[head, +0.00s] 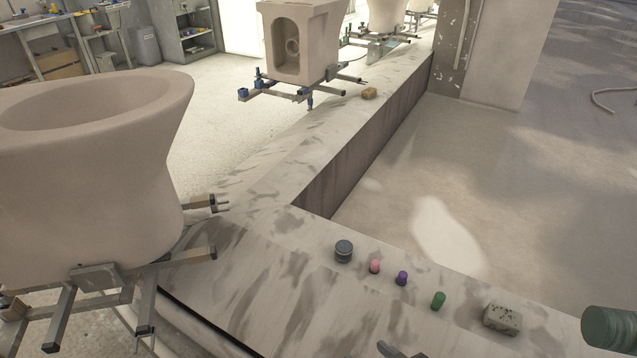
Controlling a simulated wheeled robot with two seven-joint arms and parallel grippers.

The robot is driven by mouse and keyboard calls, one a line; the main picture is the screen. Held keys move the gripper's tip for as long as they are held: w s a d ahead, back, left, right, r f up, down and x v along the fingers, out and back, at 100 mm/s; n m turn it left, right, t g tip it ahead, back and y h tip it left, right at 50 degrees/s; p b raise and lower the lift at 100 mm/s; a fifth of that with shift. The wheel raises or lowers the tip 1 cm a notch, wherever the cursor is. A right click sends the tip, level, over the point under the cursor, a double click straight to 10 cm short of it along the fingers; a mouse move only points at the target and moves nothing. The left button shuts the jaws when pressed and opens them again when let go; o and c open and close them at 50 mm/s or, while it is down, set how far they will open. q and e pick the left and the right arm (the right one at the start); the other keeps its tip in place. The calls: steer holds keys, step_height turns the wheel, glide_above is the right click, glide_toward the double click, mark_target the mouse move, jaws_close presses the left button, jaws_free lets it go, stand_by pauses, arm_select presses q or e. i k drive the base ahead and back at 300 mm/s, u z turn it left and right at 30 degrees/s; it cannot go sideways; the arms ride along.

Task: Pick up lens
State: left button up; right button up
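A short dark grey cylinder (343,251) with a lighter band and a blue-grey top stands upright on the ledge, left of a row of small objects. It looks like the lens, but it is small in the picture. Nothing touches it. Neither of my grippers can be made out in the head view. A grey curved piece (390,350) is cut off at the bottom edge, and I cannot tell what it is.
Right of it stand small pink (375,267), purple (402,278) and green (438,300) cylinders, then a speckled block (502,319). A larger green cylinder (608,328) is at the right edge. A big pale ceramic bowl (85,170) on a metal frame fills the left.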

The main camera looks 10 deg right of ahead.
mark_target(344, 249)
steer(key=k, duration=0.6)
steer(key=u, duration=0.75)
steer(key=i, duration=1.1)
steer(key=z, duration=0.4)
